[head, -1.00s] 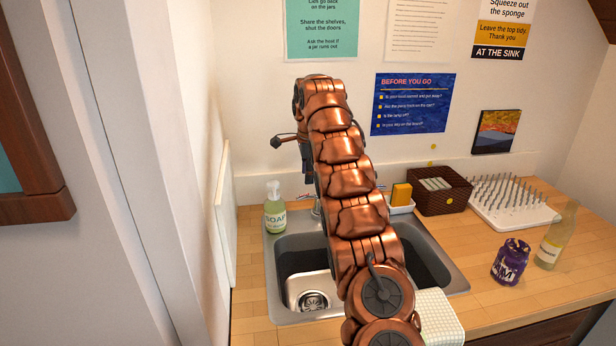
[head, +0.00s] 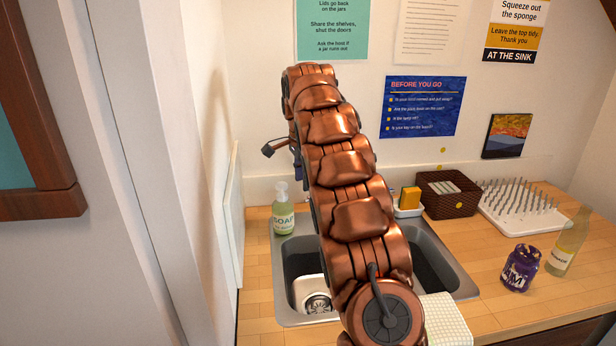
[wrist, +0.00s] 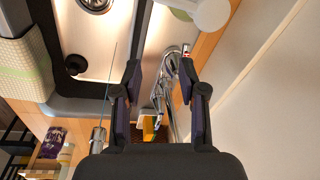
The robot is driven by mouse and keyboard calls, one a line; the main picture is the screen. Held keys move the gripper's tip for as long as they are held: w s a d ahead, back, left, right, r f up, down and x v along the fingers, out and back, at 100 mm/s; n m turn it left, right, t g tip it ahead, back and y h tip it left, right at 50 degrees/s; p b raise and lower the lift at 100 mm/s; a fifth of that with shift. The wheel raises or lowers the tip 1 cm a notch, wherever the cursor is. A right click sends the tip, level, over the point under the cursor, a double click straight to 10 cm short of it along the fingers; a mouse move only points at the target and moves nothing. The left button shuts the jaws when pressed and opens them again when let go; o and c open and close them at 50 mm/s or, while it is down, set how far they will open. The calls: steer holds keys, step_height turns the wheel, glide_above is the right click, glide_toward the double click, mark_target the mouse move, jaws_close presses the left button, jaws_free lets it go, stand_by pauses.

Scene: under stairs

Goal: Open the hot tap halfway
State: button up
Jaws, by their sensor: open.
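The chrome tap fitting (wrist: 168,75) shows in the wrist view, with its bright metal lying between and beyond my fingers. A small red mark (wrist: 185,50) shows beside the chrome, close to the right fingertip. I cannot tell the hot handle clearly from the rest of the tap. My gripper (wrist: 160,74) is open and empty, its two dark fingers on either side of the chrome; contact cannot be made out. In the head view my arm hides the tap, and only part of my gripper (head: 281,153) shows, above the back of the sink (head: 292,312).
A soap bottle (head: 283,215) stands at the sink's back left corner. A yellow sponge (head: 410,198), a woven basket (head: 447,205) and a spiked drying rack (head: 520,210) are along the wall. A jar (head: 520,268) and a bottle (head: 566,245) stand on the right counter.

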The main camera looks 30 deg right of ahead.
steer(key=s+a+n+g, duration=0.1)
steer(key=s+a+n, duration=0.6)
steer(key=s+a, duration=0.7)
steer(key=shift+s+a+n+b, duration=0.25)
steer(key=shift+s+n+b, duration=0.15)
steer(key=shift+s, duration=0.4)
steer(key=shift+r, duration=0.1)
steer(key=shift+c, duration=0.3)
